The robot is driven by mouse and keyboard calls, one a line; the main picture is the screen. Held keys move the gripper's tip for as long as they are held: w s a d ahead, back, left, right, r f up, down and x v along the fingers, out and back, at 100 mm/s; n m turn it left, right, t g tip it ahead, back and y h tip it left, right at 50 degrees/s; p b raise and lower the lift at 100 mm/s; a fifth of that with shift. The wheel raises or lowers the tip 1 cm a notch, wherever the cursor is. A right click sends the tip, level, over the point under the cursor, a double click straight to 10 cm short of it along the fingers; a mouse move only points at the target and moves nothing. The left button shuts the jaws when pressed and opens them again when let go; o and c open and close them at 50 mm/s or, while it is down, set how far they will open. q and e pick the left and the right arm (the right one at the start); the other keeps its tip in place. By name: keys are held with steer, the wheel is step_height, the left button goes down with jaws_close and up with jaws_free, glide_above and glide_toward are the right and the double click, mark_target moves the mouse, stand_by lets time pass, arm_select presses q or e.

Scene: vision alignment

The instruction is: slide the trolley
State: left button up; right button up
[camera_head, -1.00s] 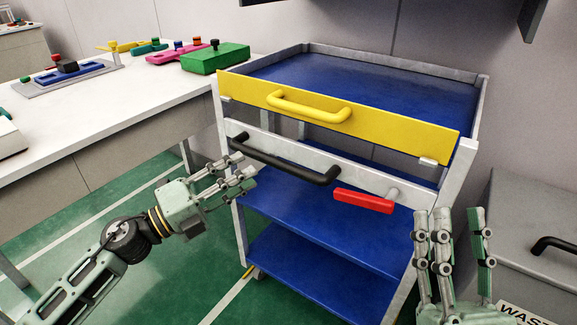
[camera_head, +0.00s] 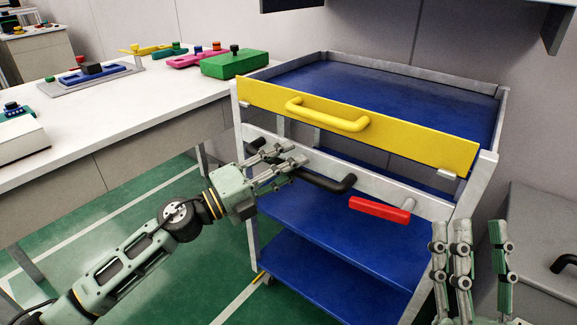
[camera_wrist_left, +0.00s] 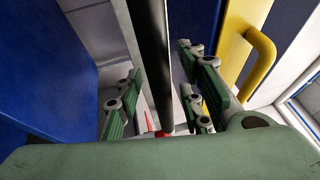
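The trolley has a grey metal frame (camera_head: 474,205) and blue shelves (camera_head: 335,225). A yellow front panel (camera_head: 400,140) with a yellow handle (camera_head: 325,115) sits across its top. Below that is a black bar handle (camera_head: 332,184), with a red lever (camera_head: 380,209) to its right. My left gripper (camera_head: 286,167) is at the black handle and hides its middle part. In the left wrist view the black bar (camera_wrist_left: 154,55) runs between the spread fingers of my left gripper (camera_wrist_left: 163,98), with visible gaps. My right gripper (camera_head: 477,250) is open and empty, fingers up, in front of the trolley's right side.
A white table (camera_head: 130,108) with a green block (camera_head: 234,64) and other coloured pieces stands to the left. A grey bin (camera_head: 540,225) with a black handle stands right of the trolley. Green floor (camera_head: 190,265) with white lines is open at the front left.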

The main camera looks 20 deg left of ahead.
arm_select(q)
jaws_close()
steer(key=shift+f, duration=0.1)
stand_by(0.5)
